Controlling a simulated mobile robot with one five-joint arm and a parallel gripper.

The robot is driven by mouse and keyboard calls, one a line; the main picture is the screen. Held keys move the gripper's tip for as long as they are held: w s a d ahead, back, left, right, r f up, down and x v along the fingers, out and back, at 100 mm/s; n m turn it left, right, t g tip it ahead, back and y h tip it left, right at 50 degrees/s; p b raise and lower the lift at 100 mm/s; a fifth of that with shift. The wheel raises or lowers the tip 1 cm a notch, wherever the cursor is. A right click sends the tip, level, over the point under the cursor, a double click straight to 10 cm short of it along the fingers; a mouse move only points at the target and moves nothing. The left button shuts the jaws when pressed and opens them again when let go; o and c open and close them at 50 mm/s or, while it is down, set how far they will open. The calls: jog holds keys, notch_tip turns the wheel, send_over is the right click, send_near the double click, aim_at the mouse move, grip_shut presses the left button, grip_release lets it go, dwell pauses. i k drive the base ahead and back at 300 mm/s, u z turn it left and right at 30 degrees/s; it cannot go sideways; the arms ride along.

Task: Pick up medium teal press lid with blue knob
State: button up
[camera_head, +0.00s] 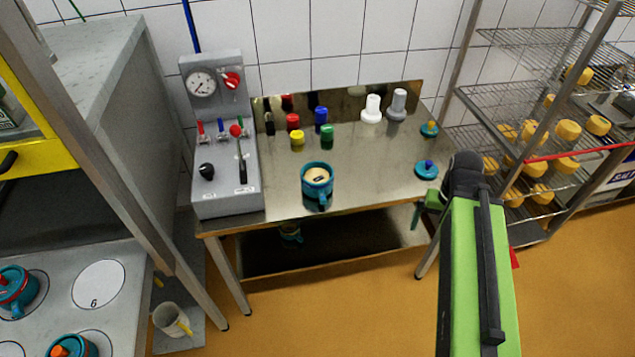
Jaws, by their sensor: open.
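The teal press lid with a blue knob (427,172) lies flat near the right edge of the steel table (375,160), knob up. My gripper (422,211) is open and only partly visible, at the table's right front corner. It is just below the lid in the picture and appears apart from it. My dark wrist joint and green arm come in from the lower right and hide part of the gripper. Nothing shows between the fingers.
A smaller teal lid with an orange knob (429,130) lies behind. A teal mould (317,184) stands at the table's middle. Several coloured weights (293,121) stand at the back. A control box (224,150) is left, a wire rack with cheeses (545,95) right.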

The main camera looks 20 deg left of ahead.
aim_at(427, 169)
jog(key=u, duration=1)
jog(key=k, duration=0.15)
jog(key=u, duration=3.05)
jog(key=k, duration=1.35)
jog(key=z, duration=2.2)
jog(key=i, duration=0.3)
jog(key=u, duration=0.25)
